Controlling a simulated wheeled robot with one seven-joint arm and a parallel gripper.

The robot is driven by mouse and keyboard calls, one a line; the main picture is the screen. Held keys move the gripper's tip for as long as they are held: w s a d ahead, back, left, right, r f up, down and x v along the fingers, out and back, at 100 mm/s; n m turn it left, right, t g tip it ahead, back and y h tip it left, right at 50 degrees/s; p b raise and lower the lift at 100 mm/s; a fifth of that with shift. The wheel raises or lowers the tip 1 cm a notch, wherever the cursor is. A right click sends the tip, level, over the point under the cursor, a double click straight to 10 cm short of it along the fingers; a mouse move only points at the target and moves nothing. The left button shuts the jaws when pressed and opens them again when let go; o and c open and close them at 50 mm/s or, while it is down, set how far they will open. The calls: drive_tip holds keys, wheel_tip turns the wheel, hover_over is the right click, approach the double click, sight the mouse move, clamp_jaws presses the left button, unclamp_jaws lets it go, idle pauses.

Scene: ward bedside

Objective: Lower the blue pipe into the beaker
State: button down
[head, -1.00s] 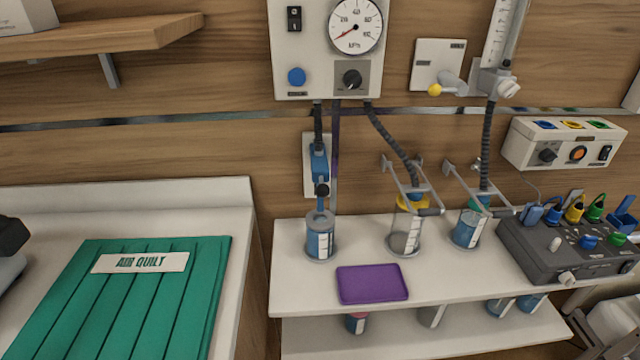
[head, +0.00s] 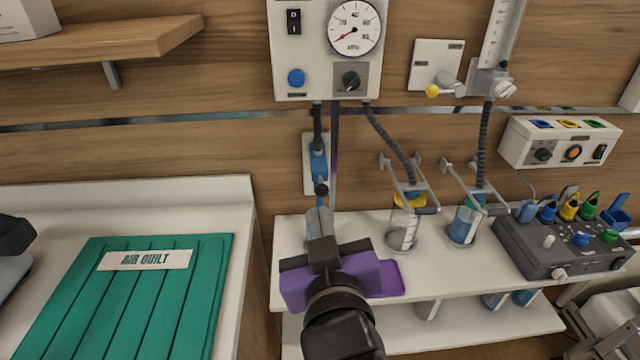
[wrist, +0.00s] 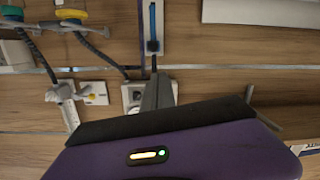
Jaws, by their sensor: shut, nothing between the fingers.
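The blue pipe (head: 318,163) hangs upright against a white wall plate, with a black knob (head: 321,190) at its lower end. The beaker below the pipe is hidden behind my gripper.
Two other jars, one clear (head: 402,232) and one blue (head: 464,226), stand to the right under metal brackets. A grey control box (head: 560,245) is farther right.

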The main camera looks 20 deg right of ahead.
drive_tip(key=r+m, duration=0.1)
drive_tip(key=r, duration=0.2)
drive_tip(key=shift+w+r+h, duration=0.15)
drive_tip(key=shift+w+h, duration=0.05)
drive_tip(key=shift+h, duration=0.2)
drive_tip(key=p, duration=0.2)
hover_over(320, 188)
drive_tip(key=s+a, duration=0.1)
drive_tip(key=s, duration=0.1)
drive_tip(key=f, duration=0.1)
wheel_tip(320, 188, down, 4)
drive_tip(key=shift+r, duration=0.1)
drive_tip(key=shift+f, duration=0.25)
